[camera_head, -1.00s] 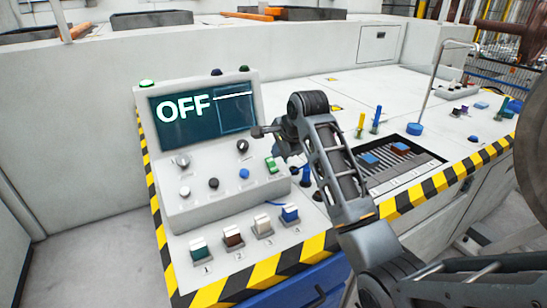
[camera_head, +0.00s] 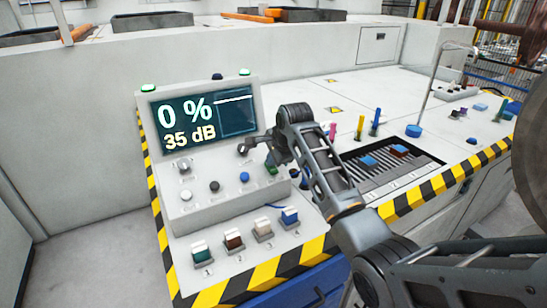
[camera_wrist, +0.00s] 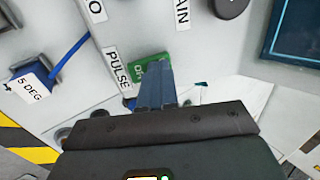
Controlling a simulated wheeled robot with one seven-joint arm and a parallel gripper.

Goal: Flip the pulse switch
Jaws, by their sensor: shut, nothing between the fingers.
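The pulse switch (camera_wrist: 144,72) is a green rocker beside the PULSE label in the wrist view. My gripper (camera_wrist: 155,66) is shut and empty, with its fingertips over the switch and covering part of it. Whether they touch it I cannot tell. In the head view my arm's end hides most of the switch. The console screen (camera_head: 203,120) reads "0 %" and "35 dB". A lamp (camera_head: 244,72) at the console's top right is lit green.
Several knobs and buttons sit close to my gripper on the sloped console, including a blue button (camera_head: 244,177). A slatted tray (camera_head: 392,163) lies to the right.

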